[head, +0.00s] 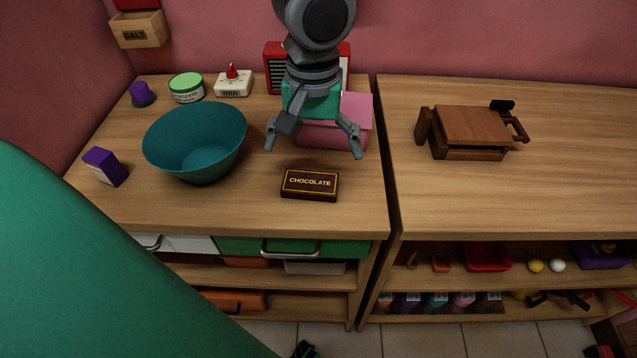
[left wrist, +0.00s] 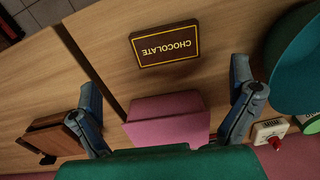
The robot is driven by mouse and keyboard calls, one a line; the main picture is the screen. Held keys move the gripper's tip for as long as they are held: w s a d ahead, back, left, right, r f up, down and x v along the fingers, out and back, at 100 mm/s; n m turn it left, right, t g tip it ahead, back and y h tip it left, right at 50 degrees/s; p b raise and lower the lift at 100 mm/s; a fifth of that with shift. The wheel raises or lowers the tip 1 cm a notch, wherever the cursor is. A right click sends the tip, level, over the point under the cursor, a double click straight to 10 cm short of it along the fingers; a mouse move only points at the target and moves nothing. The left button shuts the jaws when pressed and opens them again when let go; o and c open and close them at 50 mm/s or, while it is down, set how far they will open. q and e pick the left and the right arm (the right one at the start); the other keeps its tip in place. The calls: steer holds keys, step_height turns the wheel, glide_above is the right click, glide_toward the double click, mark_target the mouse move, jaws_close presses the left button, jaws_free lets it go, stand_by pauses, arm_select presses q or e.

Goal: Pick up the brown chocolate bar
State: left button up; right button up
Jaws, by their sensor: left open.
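The brown chocolate bar (head: 310,185) lies flat on the left counter, near its front edge, with yellow "CHOCOLATE" lettering. It also shows in the left wrist view (left wrist: 164,45), upside down, ahead of the fingers. My left gripper (head: 314,151) is open and empty, with its fingers spread above the counter behind the bar. In the left wrist view its two fingers (left wrist: 165,108) frame a pink object, with the bar beyond. The bar is fully visible and not touched. My right gripper does not show.
A teal bowl (head: 194,148) stands left of the bar, with a purple box (head: 105,167) farther left. A pink object (head: 335,133) and a red appliance (head: 273,62) are behind the gripper. A timer (head: 233,84) stands at the back. A wooden object (head: 470,130) sits on the right counter.

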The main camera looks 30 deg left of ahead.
mark_target(307, 181)
arm_select(q)
step_height(307, 181, down, 3)
steer(key=shift+w+a+f, duration=0.1)
steer(key=shift+a+f+b, duration=0.5)
steer(key=shift+a+f, duration=0.6)
steer(key=f, duration=0.1)
steer(key=d+f+b, duration=0.1)
steer(key=f, duration=0.1)
steer(key=shift+w+f, duration=0.15)
steer(key=shift+f, duration=0.1)
steer(key=shift+d+f, duration=0.1)
steer(key=shift+d, duration=0.6)
steer(key=shift+a, duration=0.4)
steer(key=c, duration=0.9)
steer(key=shift+a, duration=0.3)
steer(key=shift+c, duration=1.2)
steer(key=shift+a, duration=0.2)
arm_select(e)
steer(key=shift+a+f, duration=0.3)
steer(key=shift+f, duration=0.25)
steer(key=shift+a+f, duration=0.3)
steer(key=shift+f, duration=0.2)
